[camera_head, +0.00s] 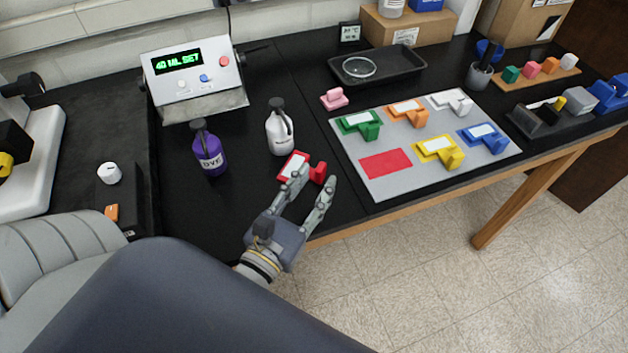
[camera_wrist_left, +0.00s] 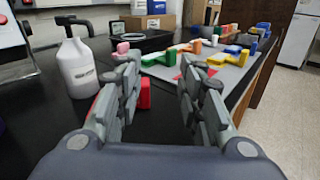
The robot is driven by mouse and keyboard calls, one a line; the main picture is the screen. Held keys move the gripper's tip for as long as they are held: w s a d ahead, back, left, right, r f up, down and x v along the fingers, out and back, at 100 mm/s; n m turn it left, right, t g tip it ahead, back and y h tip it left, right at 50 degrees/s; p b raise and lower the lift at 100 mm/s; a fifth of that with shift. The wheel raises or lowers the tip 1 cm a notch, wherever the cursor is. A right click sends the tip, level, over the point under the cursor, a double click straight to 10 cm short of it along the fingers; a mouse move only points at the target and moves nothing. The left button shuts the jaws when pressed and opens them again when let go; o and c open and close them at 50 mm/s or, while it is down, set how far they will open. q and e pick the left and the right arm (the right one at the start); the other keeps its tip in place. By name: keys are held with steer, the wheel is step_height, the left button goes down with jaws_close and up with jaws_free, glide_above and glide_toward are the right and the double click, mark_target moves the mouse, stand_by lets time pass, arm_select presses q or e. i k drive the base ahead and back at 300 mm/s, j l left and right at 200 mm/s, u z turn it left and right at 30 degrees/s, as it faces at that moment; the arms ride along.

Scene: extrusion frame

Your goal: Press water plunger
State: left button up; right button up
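The white bottle (camera_head: 281,134) with a dark pump top stands upright on the black bench; its label is too small to read surely. My right gripper is not in view.
A control box (camera_head: 190,80) reading "40 ML SET" stands behind the bottles. A grey mat (camera_head: 375,185) with several coloured blocks lies to the right. A pink block (camera_head: 334,99), a black tray (camera_head: 400,68) and cardboard boxes (camera_head: 405,28) are farther back.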

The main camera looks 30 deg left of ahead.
mark_target(276, 104)
steer(key=k+z, duration=0.15)
steer(key=z, duration=0.15)
steer(key=k+z, duration=0.3)
steer(key=k+j+z, duration=0.15)
steer(key=k+z, duration=0.15)
steer(key=k+u, duration=0.15)
steer(key=u, duration=1.3)
